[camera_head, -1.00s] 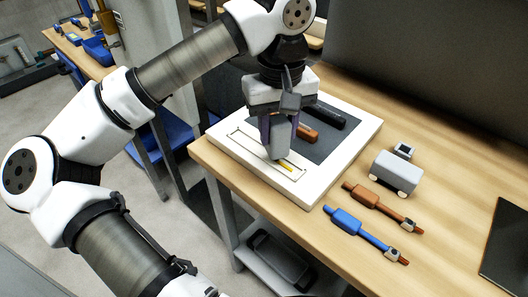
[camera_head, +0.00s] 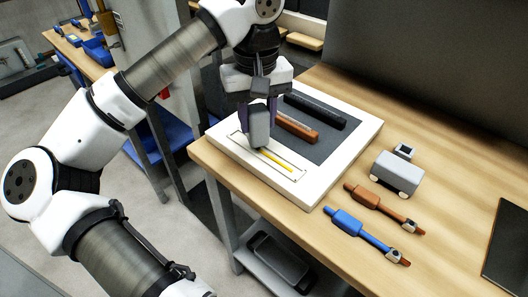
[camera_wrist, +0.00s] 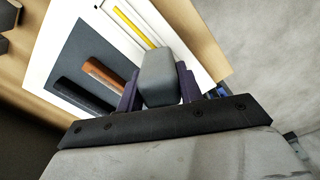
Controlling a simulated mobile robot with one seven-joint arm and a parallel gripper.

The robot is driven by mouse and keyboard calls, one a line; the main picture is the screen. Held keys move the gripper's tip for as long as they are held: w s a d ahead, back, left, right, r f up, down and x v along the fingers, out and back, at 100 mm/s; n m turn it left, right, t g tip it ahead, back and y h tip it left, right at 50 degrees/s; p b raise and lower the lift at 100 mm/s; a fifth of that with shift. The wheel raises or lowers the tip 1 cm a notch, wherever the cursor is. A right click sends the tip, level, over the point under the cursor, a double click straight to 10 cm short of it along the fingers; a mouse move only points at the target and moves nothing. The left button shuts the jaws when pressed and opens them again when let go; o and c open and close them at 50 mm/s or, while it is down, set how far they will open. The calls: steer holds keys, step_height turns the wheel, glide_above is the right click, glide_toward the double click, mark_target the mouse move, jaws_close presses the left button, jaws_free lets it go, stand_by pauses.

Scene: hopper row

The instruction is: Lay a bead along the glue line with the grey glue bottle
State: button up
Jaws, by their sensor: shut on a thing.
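My gripper (camera_head: 258,118) is shut on the grey glue bottle (camera_head: 259,128), which it holds upright over the white board (camera_head: 318,193). The bottle also shows between the fingers in the wrist view (camera_wrist: 160,77). Its lower end is over the thin outlined strip; I cannot tell whether its tip touches. A yellow bead (camera_head: 277,161) lies inside the outline, running from near the bottle toward the lower right end. It also shows in the wrist view (camera_wrist: 134,26). The glue line under and behind the bottle is hidden.
A brown bar (camera_head: 298,131) and a black bar (camera_head: 315,111) lie on the board's dark panel. To the right on the table are a grey wheeled block (camera_head: 398,172), a brown tool (camera_head: 380,206) and a blue tool (camera_head: 362,234).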

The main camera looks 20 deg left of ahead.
steer(key=shift+w+a, duration=0.25)
steer(key=shift+a, duration=0.45)
steer(key=shift+w+a, duration=0.3)
steer(key=shift+a, duration=0.4)
steer(key=shift+w+a, duration=0.25)
steer(key=shift+a, duration=0.45)
steer(key=shift+a, duration=0.1)
steer(key=shift+w+a, duration=0.2)
steer(key=shift+a, duration=0.3)
steer(key=shift+r, duration=0.1)
steer(key=shift+r+p, duration=0.9)
steer(key=shift+r, duration=0.05)
